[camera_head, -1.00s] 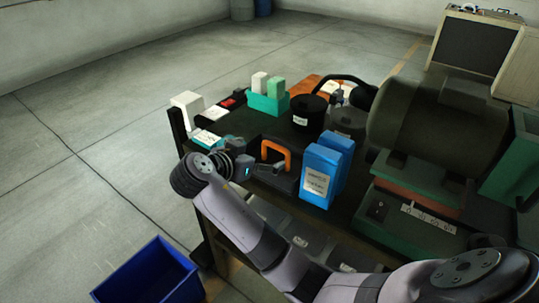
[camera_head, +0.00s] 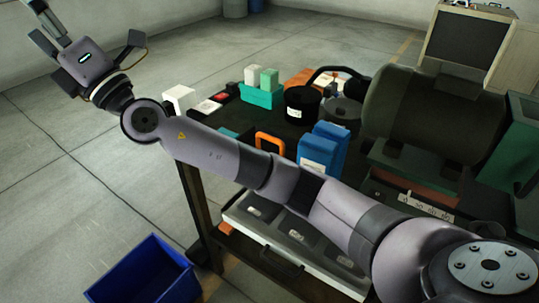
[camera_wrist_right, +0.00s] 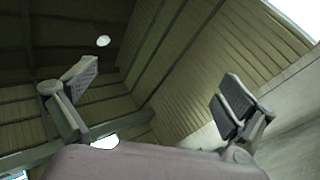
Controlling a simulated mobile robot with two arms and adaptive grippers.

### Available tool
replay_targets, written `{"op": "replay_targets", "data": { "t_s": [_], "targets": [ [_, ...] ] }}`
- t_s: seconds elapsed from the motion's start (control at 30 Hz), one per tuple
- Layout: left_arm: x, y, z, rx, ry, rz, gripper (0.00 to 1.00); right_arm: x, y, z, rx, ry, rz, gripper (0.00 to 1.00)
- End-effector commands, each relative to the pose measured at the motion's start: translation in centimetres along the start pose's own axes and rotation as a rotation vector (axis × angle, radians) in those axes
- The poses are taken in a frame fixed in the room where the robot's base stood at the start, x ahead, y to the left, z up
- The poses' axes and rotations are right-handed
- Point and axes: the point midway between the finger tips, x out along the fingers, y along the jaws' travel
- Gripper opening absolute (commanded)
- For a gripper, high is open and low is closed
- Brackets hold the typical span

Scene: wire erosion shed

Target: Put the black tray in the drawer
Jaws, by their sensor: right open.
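The drawer (camera_head: 240,222) under the dark bench is pulled out, with a pale rim and grey labelled compartments inside. My right arm crosses in front of the bench and hides part of the drawer. A black item with an orange handle (camera_head: 270,143) lies on the bench, mostly hidden behind my arm; I cannot tell whether it is the black tray. My right gripper (camera_head: 88,25) is raised at the upper left, fingers apart, away from the bench. In the right wrist view the gripper (camera_wrist_right: 160,85) is empty and faces the roof. My left gripper is not in view.
Blue boxes (camera_head: 323,150), a black round container (camera_head: 301,103), a teal holder (camera_head: 261,95) and a white block (camera_head: 179,99) stand on the bench. A large dark green machine (camera_head: 435,115) fills its right side. A blue bin (camera_head: 145,275) stands on the floor. Floor at left is clear.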

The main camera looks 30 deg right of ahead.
Motion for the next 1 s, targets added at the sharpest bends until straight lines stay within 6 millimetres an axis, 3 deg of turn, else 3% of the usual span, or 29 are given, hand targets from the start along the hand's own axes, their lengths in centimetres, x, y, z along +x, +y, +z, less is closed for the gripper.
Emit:
{"op": "replay_targets", "data": {
  "t_s": [0.1,0.2,0.3,0.37,0.47,0.57,0.63,0.8,0.9,0.93,1.0],
  "targets": [
    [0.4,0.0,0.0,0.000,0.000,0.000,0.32,-0.4,-0.7,-6.3,-0.338,0.367,0.024,1.00],
    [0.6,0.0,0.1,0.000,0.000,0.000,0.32,-2.8,-2.9,-10.2,-0.614,0.667,0.048,1.00],
    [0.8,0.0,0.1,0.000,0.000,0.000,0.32,-6.4,-6.2,-11.9,-0.874,0.965,0.073,1.00],
    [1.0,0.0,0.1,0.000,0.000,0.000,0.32,-9.1,-8.4,-11.7,-1.018,1.148,0.087,1.00],
    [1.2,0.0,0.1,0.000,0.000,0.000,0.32,-13.8,-12.0,-9.4,-1.232,1.465,0.105,1.00],
    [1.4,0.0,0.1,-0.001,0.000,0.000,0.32,-18.8,-14.8,-4.7,-1.389,1.799,0.114,1.00],
    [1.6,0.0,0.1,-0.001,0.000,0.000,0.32,-22.2,-15.8,-0.3,-1.453,2.044,0.113,1.00],
    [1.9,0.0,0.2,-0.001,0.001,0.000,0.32,-28.9,-14.6,10.9,-1.417,2.592,0.090,1.00],
    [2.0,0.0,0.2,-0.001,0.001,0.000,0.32,-31.3,-12.5,15.7,-1.313,2.818,0.075,1.00],
    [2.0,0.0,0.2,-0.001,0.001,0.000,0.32,-31.9,-11.9,16.7,1.278,-2.869,-0.072,1.00],
    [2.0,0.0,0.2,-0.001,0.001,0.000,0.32,-32.8,-10.7,18.5,1.174,-2.858,-0.063,1.00]
  ]
}}
